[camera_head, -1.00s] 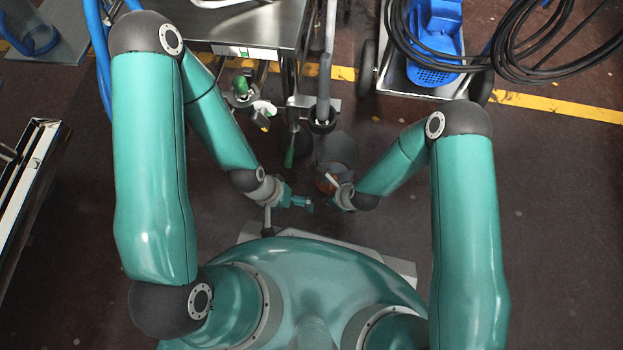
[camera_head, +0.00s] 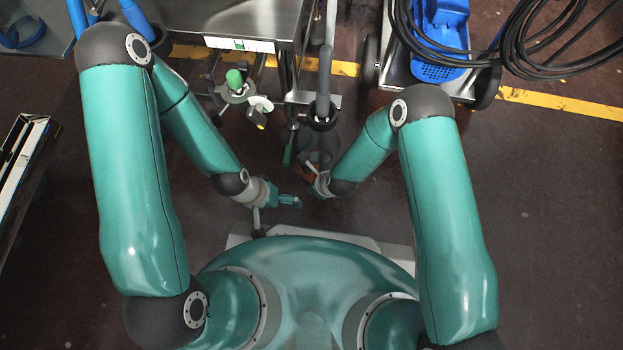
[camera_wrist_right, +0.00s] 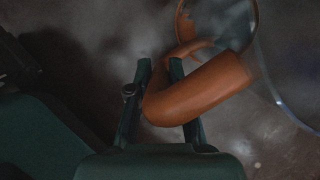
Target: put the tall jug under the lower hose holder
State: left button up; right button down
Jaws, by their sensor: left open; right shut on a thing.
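The tall jug (camera_head: 328,140) shows as a smoky, see-through body with an orange part near my right gripper (camera_head: 311,174). In the right wrist view, that gripper (camera_wrist_right: 160,68) is shut on its orange handle (camera_wrist_right: 205,90), and the clear wall (camera_wrist_right: 285,60) lies to the right. The dark lower hose holder (camera_head: 322,116), with a grey hose end in it, overlaps the jug's far part in the head view. The height gap between them cannot be told. My left gripper (camera_head: 292,201) is open and empty, left of the right one.
A steel table (camera_head: 225,18) stands behind, with a green-knobbed valve (camera_head: 235,80) below its edge. A blue machine on a wheeled cart (camera_head: 440,75) stands at the back right, with black cable coils (camera_head: 545,40). The floor at right is clear.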

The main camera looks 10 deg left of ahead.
jog(key=c, duration=1.1)
grip_release()
jog(key=shift+r, duration=0.1)
jog(key=p+v, duration=0.5)
jog(key=v, duration=0.7)
jog(key=s+d+r+n, duration=0.1)
jog(key=s+d+n, duration=0.1)
jog(key=d+n, duration=0.2)
jog(key=s+d+r+n+g, duration=0.1)
jog(key=s+d+n, duration=0.2)
jog(key=n, duration=0.8)
jog(key=s+d+r+n+g, duration=0.1)
jog(key=s+d+r+n, duration=0.1)
jog(key=d+n, duration=0.4)
jog(key=shift+s+n, duration=0.2)
jog(key=shift+n, duration=0.7)
